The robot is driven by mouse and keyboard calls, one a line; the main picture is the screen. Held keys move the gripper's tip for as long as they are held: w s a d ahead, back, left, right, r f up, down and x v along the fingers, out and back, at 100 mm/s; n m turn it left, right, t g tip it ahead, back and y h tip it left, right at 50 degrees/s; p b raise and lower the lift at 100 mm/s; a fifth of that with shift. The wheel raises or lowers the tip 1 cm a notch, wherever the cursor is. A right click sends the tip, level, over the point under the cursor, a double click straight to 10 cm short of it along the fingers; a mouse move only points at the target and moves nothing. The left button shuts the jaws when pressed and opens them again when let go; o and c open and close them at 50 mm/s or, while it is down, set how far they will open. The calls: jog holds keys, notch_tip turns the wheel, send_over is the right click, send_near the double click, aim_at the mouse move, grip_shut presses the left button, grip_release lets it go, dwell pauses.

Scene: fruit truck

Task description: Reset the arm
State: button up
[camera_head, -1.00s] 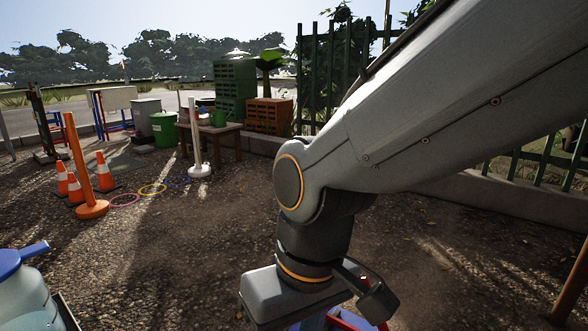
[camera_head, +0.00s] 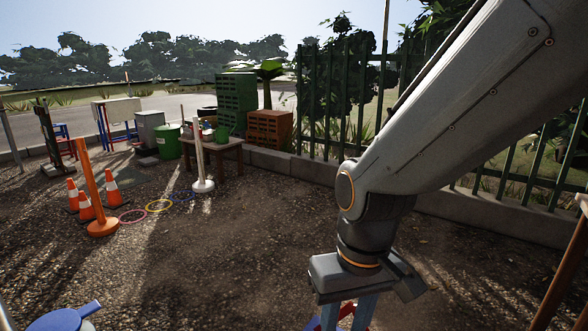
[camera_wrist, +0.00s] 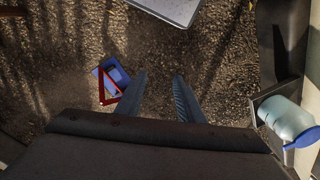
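My gripper (camera_head: 343,318) hangs down at the end of my grey arm, low and right of centre in the head view. Its fingers run past the bottom edge there. In the wrist view my gripper (camera_wrist: 158,80) shows two fingers well apart, with only gravel between them. It is open and empty. A blue object with a red triangle (camera_wrist: 113,75) shows beside the left finger in the wrist view and appears to lie on the ground below. In the head view it is mostly hidden behind the fingers.
A jug with a blue lid (camera_head: 62,320) is at the lower left, also seen in the wrist view (camera_wrist: 285,118). Orange cones (camera_head: 110,190), a white post (camera_head: 198,160), a wooden table (camera_head: 225,146) and green fence (camera_head: 345,100) stand farther back. Middle gravel is clear.

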jog(key=s+d+r+m+p, duration=0.2)
jog(key=d+r+m+p, duration=0.1)
jog(key=d+r+p, duration=0.8)
jog(key=shift+s+d+r+h+p, duration=0.3)
jog(key=shift+r+p, duration=1.3)
jog(key=shift+p, duration=1.6)
jog(key=shift+w+a, duration=0.1)
